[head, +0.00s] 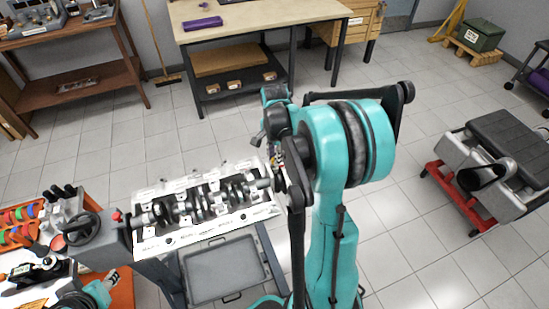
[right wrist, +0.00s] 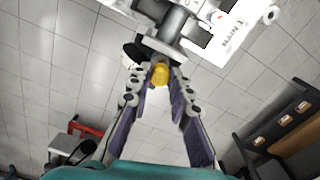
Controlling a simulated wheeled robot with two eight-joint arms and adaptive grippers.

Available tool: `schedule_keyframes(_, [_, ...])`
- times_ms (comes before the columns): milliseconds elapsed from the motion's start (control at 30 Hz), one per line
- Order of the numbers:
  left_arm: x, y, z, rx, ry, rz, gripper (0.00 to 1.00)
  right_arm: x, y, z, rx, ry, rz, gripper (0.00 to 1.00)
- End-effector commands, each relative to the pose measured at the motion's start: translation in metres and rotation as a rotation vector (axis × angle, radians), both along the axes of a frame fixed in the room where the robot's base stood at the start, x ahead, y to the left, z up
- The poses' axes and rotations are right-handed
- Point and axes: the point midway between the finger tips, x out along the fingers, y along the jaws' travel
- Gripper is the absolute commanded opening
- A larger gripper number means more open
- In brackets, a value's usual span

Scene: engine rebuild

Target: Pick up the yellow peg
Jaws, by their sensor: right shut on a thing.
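The yellow peg (right wrist: 160,74) shows in the right wrist view between the tips of my right gripper (right wrist: 159,79), which is shut on it. The peg's far end is close to the end of the grey crankshaft (right wrist: 172,24) and the pale engine block (right wrist: 236,30); I cannot tell whether it touches them. In the head view my right arm hides most of the right gripper and the peg, at the right end of the engine block (head: 213,232).
The engine block rests on a stand with a grey tray (head: 222,270) below. Tools lie on an orange surface (head: 122,290) at the lower left. A workbench (head: 260,18) stands at the back. A red stand (head: 455,190) is at the right. Tiled floor between is clear.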

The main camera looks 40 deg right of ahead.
Motion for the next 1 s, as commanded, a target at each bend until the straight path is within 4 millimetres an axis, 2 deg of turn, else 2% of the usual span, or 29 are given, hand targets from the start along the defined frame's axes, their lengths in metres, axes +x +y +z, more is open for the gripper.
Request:
schedule_keyframes(33, [0.000,0.000,0.011,0.000,0.000,0.000,0.40,0.000,0.000,0.013,0.000,0.000,0.000,0.00])
schedule_keyframes(100, [0.000,0.000,0.020,0.000,0.000,0.000,0.40,0.000,0.000,0.025,0.000,0.000,0.000,0.00])
schedule_keyframes(500, [0.000,0.000,0.051,0.000,0.000,0.000,0.40,-0.065,-0.032,0.065,0.000,0.000,-0.004,0.00])
schedule_keyframes(700, [0.000,0.000,0.063,0.000,0.000,0.000,0.40,-0.088,-0.043,0.079,0.000,0.000,-0.003,0.00])
schedule_keyframes(1000, [0.000,0.000,0.071,0.000,0.000,0.000,0.40,-0.103,-0.051,0.088,0.000,0.000,-0.001,0.00])
